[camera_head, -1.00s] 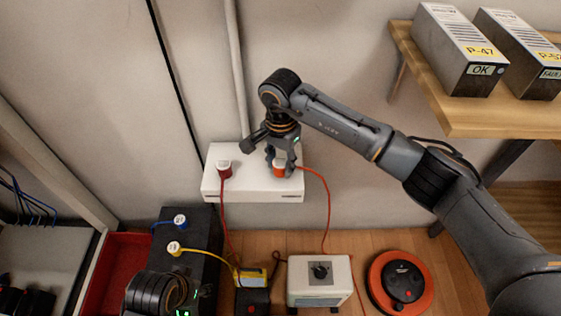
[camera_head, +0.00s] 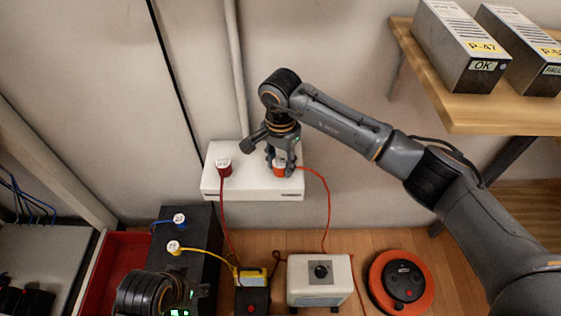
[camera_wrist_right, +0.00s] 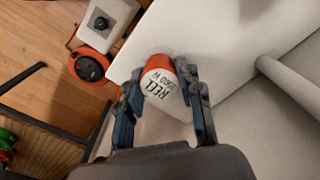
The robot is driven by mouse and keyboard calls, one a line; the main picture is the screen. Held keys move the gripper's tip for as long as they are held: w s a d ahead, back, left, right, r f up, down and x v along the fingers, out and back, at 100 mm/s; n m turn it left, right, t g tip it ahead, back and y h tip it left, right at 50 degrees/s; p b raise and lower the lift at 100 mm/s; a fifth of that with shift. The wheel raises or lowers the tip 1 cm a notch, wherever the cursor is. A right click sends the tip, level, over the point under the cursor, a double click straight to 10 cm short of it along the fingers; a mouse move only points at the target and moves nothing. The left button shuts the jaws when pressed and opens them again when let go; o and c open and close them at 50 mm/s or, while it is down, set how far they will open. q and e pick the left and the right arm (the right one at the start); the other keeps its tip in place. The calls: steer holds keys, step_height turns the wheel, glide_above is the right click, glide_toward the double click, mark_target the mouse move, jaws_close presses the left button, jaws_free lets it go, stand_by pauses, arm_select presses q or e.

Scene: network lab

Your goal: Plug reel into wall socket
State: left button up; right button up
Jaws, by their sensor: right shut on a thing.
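The orange-red plug with a white cap reading "REEL" (camera_wrist_right: 163,85) stands at the right part of the white wall socket box (camera_head: 213,184). My right gripper (camera_head: 281,166) is shut on this plug, with one finger on each side in the right wrist view (camera_wrist_right: 160,98). Whether the plug is fully seated is hidden. An orange cable runs from it down toward the floor. The orange cable reel (camera_head: 402,282) lies on the floor at the right. A dark red plug (camera_head: 223,168) stands at the left of the same box.
A white box with a dial (camera_head: 319,282) stands on the floor below the socket. A black unit (camera_head: 203,235) with blue and yellow plugs and a red tray (camera_head: 117,268) are at left. A wooden shelf (camera_head: 480,118) with metal units is at upper right.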

steer(key=o, duration=1.2)
steer(key=shift+c, duration=0.2)
steer(key=shift+r, duration=0.4)
step_height(320, 180, up, 7)
steer(key=shift+f, duration=0.2)
